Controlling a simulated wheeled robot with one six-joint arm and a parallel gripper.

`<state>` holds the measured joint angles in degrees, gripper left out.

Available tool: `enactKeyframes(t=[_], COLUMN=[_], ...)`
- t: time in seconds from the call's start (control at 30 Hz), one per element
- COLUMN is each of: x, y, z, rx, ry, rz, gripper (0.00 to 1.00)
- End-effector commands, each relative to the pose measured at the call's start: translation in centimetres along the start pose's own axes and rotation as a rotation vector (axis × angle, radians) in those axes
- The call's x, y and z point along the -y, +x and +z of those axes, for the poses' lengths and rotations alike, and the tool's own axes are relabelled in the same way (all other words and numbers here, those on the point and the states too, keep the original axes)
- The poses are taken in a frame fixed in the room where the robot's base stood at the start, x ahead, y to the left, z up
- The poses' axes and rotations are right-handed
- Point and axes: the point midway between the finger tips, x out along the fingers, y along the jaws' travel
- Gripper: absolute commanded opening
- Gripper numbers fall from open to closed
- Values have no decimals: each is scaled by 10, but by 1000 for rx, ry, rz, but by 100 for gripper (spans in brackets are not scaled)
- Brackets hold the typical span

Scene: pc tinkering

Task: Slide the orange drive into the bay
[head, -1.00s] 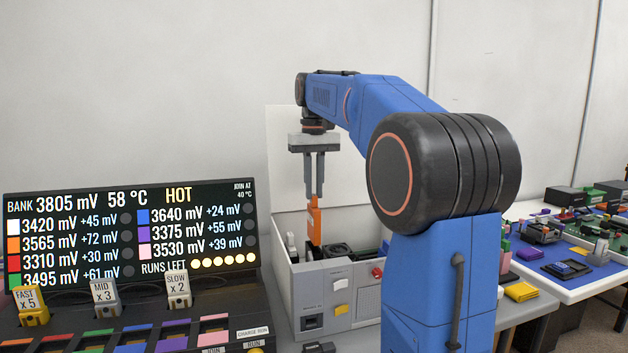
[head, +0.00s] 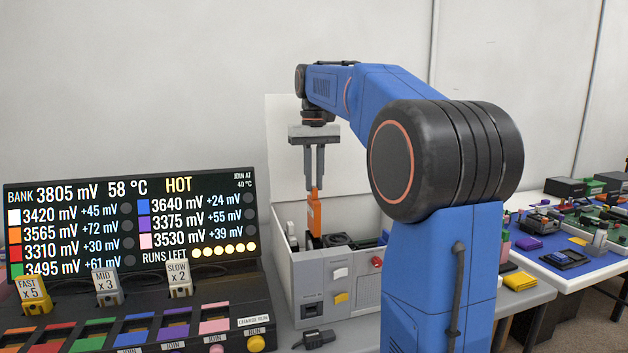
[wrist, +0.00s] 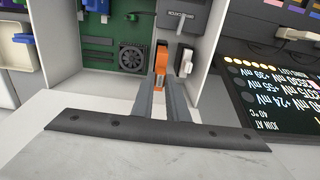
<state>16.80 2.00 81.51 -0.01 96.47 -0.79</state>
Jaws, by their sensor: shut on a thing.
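The orange drive (head: 314,217) stands upright between the fingers of my gripper (head: 315,186), which points straight down over the open computer case (head: 345,275). The gripper is shut on the drive's top end. In the wrist view the drive (wrist: 161,58) shows between the fingertips (wrist: 160,80), near the case's side wall. The drive's lower end is down in the case behind the front wall in the head view. The bay itself cannot be made out clearly, so I cannot tell whether the drive is in it.
In the case, a fan (wrist: 132,58) and a white part (wrist: 185,62) flank the drive. A bank panel with a lit display (head: 130,225) stands left of the case. A black plug (head: 314,338) lies before the case. Another bench (head: 570,285) is at right.

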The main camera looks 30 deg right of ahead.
Motion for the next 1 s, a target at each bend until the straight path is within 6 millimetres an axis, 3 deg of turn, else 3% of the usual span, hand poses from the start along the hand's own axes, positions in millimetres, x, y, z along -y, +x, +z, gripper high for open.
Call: enactKeyframes(t=[1.0], x=[0], y=[15], z=[0], rx=[0], ry=[0], rz=[0], gripper=[0])
